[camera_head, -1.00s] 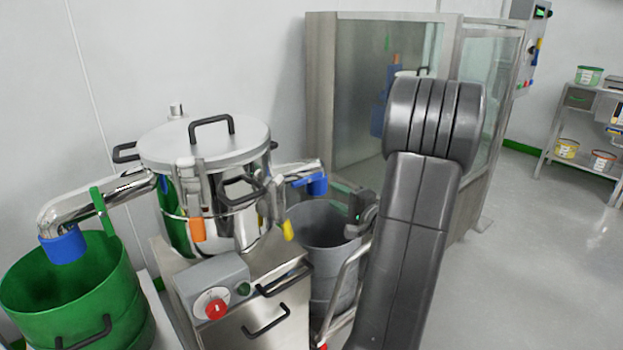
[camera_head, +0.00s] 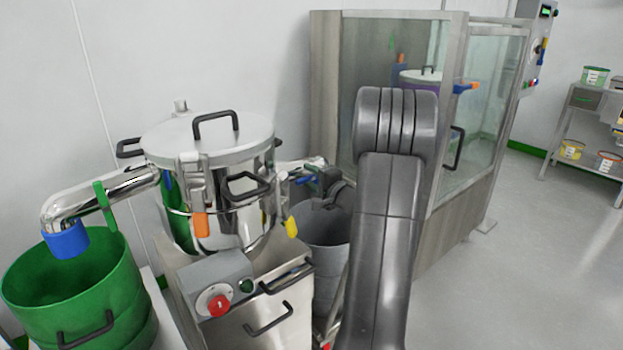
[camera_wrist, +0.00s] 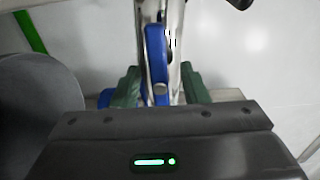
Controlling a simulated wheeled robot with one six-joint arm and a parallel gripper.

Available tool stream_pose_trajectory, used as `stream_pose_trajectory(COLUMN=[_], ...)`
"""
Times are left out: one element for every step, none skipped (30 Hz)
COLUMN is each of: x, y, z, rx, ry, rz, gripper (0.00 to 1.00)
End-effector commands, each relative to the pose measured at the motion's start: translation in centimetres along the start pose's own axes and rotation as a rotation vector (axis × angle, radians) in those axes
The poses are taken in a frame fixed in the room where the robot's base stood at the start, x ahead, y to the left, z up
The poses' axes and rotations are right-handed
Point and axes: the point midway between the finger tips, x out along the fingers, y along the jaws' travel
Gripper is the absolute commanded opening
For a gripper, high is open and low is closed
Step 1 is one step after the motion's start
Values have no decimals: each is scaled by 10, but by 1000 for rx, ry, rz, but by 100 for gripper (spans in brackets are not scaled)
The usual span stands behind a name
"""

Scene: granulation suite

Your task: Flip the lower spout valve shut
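A steel vessel (camera_head: 210,145) with a lid has a pipe spout on each side. The right spout (camera_head: 300,164) is partly hidden by my arm in the head view. In the wrist view its steel pipe (camera_wrist: 176,50) carries a blue valve lever (camera_wrist: 156,60) and a blue collar (camera_wrist: 106,98). My gripper (camera_wrist: 161,90) is open, its green fingers on either side of the lever, with gaps visible. Whether my fingers touch the lever's far side is hidden.
A grey bin (camera_head: 318,226) stands under the right spout, and a green bin (camera_head: 75,285) under the left. A glass-walled enclosure (camera_head: 360,60) stands behind my arm. The floor (camera_head: 540,250) at right is open.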

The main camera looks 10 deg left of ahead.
Motion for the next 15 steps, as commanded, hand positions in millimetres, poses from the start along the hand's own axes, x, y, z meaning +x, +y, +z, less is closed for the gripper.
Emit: stream_pose_trajectory(x=[0,0,0,0,0,0,0,0,0,0,0,0,0,0,0], y=[0,0,0,0,0,0,0,0,0,0,0,0,0,0,0], z=[0,0,0,0,0,0,0,0,0,0,0,0,0,0,0], rx=[0,0,0,0,0,0,0,0,0,0,0,1,2,5,10], ry=[0,0,0,0,0,0,0,0,0,0,0,0,0,0,0], rz=[0,0,0,0,0,0,0,0,0,0,0,0,0,0,0], gripper=[40,40,32,26,20,13,7,1,0,0,0,0,0,0,0])
